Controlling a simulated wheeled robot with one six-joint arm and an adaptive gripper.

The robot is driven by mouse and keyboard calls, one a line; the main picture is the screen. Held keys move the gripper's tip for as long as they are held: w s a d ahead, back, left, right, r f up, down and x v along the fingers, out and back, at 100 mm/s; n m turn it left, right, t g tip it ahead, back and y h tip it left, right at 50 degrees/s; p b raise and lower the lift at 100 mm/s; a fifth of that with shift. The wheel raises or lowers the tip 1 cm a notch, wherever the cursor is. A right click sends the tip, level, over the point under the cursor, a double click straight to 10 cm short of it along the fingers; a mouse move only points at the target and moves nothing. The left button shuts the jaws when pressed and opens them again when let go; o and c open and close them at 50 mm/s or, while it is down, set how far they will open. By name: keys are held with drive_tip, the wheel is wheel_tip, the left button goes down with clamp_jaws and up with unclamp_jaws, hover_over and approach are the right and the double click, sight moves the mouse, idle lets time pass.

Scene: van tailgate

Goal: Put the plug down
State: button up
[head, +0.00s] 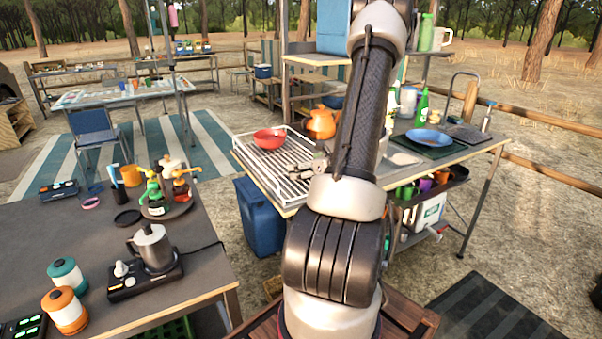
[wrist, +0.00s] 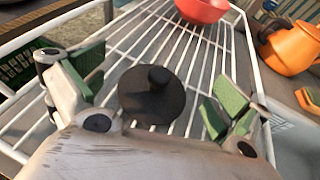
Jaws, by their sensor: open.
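The plug (wrist: 152,95) is a dark round disc with a small knob on top. In the wrist view it lies knob up on the white wire rack (wrist: 128,42), appearing to rest on its bars. My gripper (wrist: 160,88) is open, with its green-padded fingers wide apart on either side of the plug and not touching it. In the head view my gripper (head: 310,166) is over the right part of the rack, partly behind my arm. I cannot make out the plug there.
A red bowl (head: 269,139) stands on the rack beyond the plug. An orange kettle (head: 321,122) is behind the rack to the right. A blue plate (head: 429,138) and a green bottle (head: 422,106) stand farther right. The rack's front left part is clear.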

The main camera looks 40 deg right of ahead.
drive_tip(key=shift+w+f, duration=0.1)
drive_tip(key=shift+w, duration=0.15)
drive_tip(key=shift+s, duration=0.1)
clamp_jaws()
